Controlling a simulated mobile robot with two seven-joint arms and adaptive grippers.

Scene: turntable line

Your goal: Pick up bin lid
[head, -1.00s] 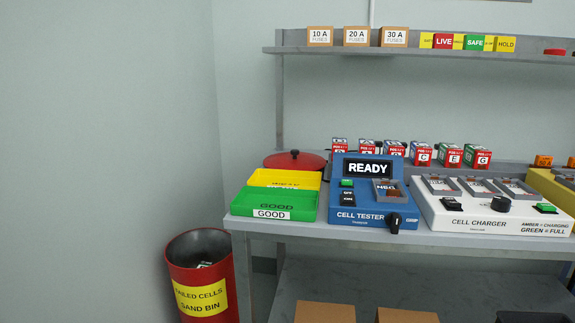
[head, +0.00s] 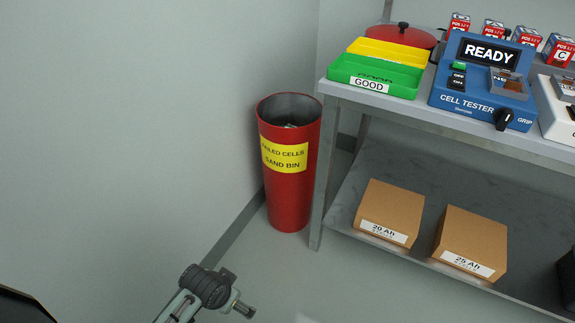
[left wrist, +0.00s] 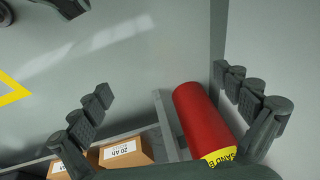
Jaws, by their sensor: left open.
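The bin lid (head: 382,36) is a round red lid with a black knob (head: 403,25). It lies on the bench top behind the yellow tray, which hides its front part. The red sand bin (head: 287,203) stands on the floor left of the bench, open at the top, with some small items inside. My left gripper (left wrist: 162,82) is open and empty in the left wrist view, with the sand bin (left wrist: 203,118) beyond its fingers. It is well away from the lid, which does not show in that view. My right gripper is not in view.
The yellow tray (head: 388,48) and green GOOD tray (head: 400,84) sit before the lid. The blue cell tester (head: 465,102) is to their right, with several cell boxes behind. Cardboard boxes (head: 392,205) lie on the lower shelf. The floor left of the bin is clear.

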